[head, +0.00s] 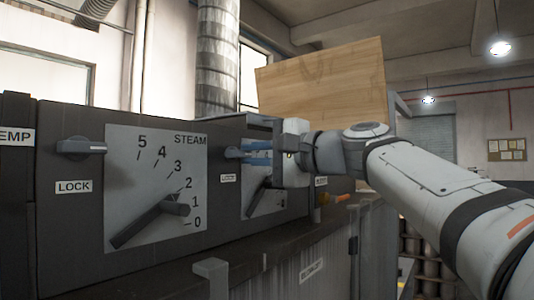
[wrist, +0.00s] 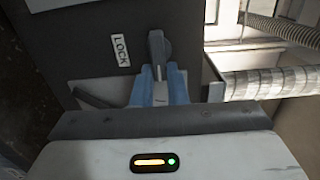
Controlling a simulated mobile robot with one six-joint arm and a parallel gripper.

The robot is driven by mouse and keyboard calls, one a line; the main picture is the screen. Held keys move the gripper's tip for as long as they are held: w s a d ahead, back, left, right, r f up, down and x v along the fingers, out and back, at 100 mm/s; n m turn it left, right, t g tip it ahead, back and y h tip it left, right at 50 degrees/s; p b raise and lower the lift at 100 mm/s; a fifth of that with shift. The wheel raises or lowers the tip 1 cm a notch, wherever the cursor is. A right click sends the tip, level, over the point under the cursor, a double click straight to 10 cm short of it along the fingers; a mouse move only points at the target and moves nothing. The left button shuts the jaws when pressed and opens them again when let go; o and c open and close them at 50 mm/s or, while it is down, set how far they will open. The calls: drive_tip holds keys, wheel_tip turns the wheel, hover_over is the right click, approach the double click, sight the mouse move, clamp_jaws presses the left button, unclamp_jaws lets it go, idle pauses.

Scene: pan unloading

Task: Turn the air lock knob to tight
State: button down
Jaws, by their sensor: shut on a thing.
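The grey lock knob (wrist: 157,46) sits on the dark panel beside a small white LOCK label (wrist: 121,50) in the wrist view. In the head view the knob (head: 232,153) is small and partly covered, left of the second dial. My gripper (head: 246,152) reaches it from the right, its blue fingers level. In the wrist view the fingers (wrist: 159,85) close on both sides of the knob's grip. No tight mark is visible at this knob, and its exact angle is hard to read.
Another lock knob (head: 82,147) with a LOCK label is at the left, by the STEAM dial (head: 150,195) with its long pointer. The second dial (head: 270,203) is partly hidden behind my gripper. A ledge (head: 190,272) runs below the panel, and a wooden board (head: 325,82) stands behind.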

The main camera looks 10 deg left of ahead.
drive_tip(key=shift+s+r, duration=0.1)
drive_tip(key=shift+r, duration=0.15)
drive_tip(key=c, duration=1.9)
unclamp_jaws()
drive_tip(key=o, duration=0.3)
drive_tip(key=shift+a+f, duration=0.15)
drive_tip(key=shift+a, duration=0.2)
drive_tip(key=shift+o, duration=0.8)
drive_tip(key=shift+d, duration=0.2)
drive_tip(key=shift+f, duration=0.1)
drive_tip(key=b+v, duration=0.2)
drive_tip(key=v, duration=0.5)
drive_tip(key=shift+s+d+b, duration=0.15)
drive_tip(key=shift+d+b, duration=0.1)
drive_tip(key=shift+b, duration=0.05)
